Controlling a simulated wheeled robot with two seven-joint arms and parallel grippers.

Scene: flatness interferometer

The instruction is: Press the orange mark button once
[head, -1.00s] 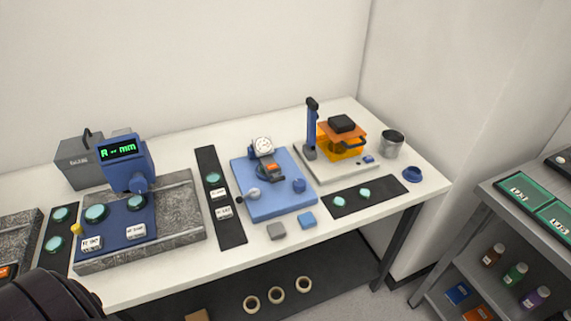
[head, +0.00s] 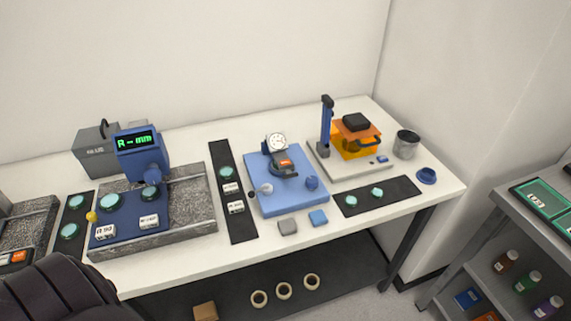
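A small orange patch (head: 18,257) shows on a dark unit at the far left edge, partly cut off by the frame. Another small orange part (head: 285,162) sits below the dial gauge (head: 277,142) on the blue plate (head: 292,203). I cannot tell which of them is the mark button, as their labels are too small to read. Part of my dark arm fills the bottom left corner, and neither of my grippers is in view.
A granite block (head: 190,218) bears a blue unit with a green display (head: 136,141). Black strips with teal discs and white labelled keys lie on the bench. An orange block (head: 344,143) stands at the right. A shelf (head: 535,230) stands beyond the bench.

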